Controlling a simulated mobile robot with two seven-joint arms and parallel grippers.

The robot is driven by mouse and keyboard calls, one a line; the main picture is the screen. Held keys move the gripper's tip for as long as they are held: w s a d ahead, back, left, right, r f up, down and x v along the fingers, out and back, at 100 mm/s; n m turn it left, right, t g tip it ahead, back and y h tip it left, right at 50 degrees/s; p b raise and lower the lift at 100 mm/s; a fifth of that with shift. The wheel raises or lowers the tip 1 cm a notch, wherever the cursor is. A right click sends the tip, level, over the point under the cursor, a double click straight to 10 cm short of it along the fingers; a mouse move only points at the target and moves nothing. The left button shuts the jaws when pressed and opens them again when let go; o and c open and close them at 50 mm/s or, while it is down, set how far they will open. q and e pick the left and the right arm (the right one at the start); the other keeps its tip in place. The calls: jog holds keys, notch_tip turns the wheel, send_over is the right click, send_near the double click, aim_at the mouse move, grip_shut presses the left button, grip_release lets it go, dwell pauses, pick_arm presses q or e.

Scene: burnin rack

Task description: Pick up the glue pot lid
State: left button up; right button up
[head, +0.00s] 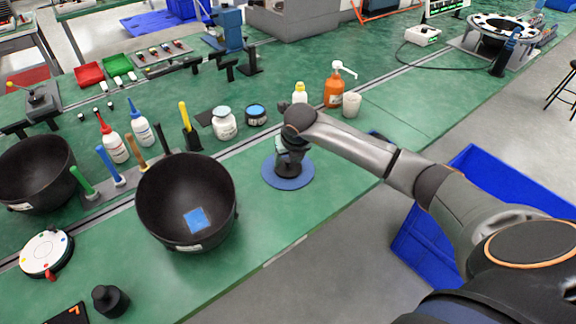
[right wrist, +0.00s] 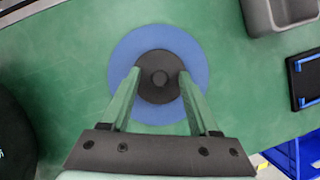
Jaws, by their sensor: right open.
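A dark round piece with a small raised knob, which looks like the glue pot lid (right wrist: 160,92), sits over the middle of a round blue mat (right wrist: 196,58). In the head view the blue mat (head: 306,180) lies on the green bench, and the dark piece (head: 288,173) is partly hidden under my right gripper (head: 289,163). In the right wrist view the two green fingers of my right gripper (right wrist: 159,76) are apart, one on each side of the knob. I cannot tell whether they touch the dark piece. My left gripper is not in view.
A black bowl (head: 160,205) with a blue square inside stands left of the mat. A white jar (head: 224,125), an orange pump bottle (head: 334,90) and a pale cup (head: 351,106) stand behind. A blue crate (head: 415,232) is beyond the bench edge.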

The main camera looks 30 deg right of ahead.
grip_shut()
dwell(0.3)
jog(key=shift+r, duration=0.1)
